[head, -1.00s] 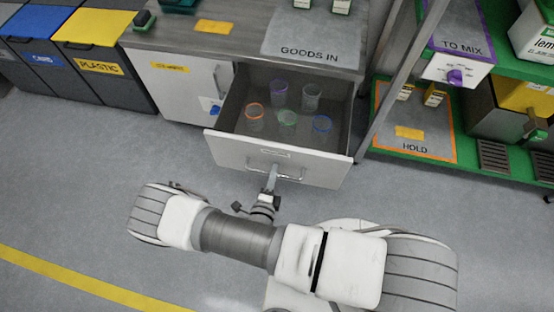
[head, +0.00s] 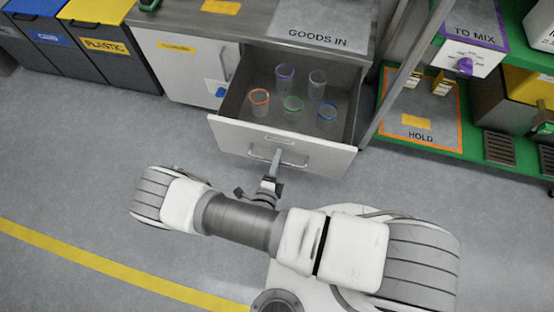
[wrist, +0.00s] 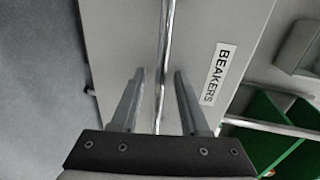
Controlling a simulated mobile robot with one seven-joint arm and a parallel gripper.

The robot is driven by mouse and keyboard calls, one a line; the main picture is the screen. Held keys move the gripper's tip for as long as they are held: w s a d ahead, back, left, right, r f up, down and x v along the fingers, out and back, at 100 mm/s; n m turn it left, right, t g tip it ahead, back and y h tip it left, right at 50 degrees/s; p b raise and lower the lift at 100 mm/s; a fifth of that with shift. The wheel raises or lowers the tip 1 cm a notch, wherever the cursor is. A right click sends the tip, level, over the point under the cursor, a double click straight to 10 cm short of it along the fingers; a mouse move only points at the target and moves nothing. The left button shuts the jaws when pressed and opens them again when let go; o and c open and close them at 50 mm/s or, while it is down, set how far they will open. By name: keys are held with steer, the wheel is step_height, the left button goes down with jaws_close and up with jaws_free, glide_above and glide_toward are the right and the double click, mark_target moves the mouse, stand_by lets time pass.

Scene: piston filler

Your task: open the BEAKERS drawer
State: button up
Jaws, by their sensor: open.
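The BEAKERS drawer (head: 232,135) stands pulled out from the grey-topped counter in the head view. Several clear beakers with coloured rims stand inside it, one of them orange-rimmed (head: 259,101). Its front with the BEAKERS label (wrist: 217,74) shows close up in the wrist view. The metal bar handle (wrist: 166,40) runs between the two fingers of my gripper (wrist: 158,80), with a gap visible on each side. My gripper is open around the bar. In the head view my gripper (head: 275,160) is at the handle (head: 295,163).
A white cupboard door (head: 185,72) is left of the drawer, with grey bins (head: 110,62) beyond it. A slanted metal post (head: 390,85) and green shelving stand close on the right. The floor in front is clear, with a yellow line (head: 110,268).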

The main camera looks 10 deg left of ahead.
steer(key=p+v, duration=0.2)
steer(key=v, duration=1.5)
steer(key=shift+s+p, duration=0.25)
steer(key=shift+p, duration=0.05)
steer(key=w+a+r+m+g+h, duration=0.1)
steer(key=w+r+m+g+h, duration=0.1)
steer(key=w+r+m+h, duration=0.35)
steer(key=w+r+m+g+h, duration=0.2)
steer(key=w+r+m+h, duration=0.1)
steer(key=r+m, duration=0.6)
steer(key=w+d+r+m+g, duration=0.3)
steer(key=d+r+m+g, duration=0.1)
steer(key=r+m, duration=0.3)
steer(key=w+d+r+m+g, duration=0.4)
steer(key=r+m, duration=0.3)
steer(key=s+d+r+m+t+y, duration=0.15)
steer(key=d+r+m+y, duration=0.35)
steer(key=d+r+m, duration=0.6)
steer(key=s+d+r+m+t+y, duration=0.1)
steer(key=s+d+r+m+y, duration=0.4)
steer(key=r+m, duration=0.7)
step_height(320, 180, up, 15)
steer(key=w+m+p, duration=0.2)
steer(key=p, duration=1.5)
steer(key=shift+d+h, duration=0.15)
steer(key=shift+h, duration=0.3)
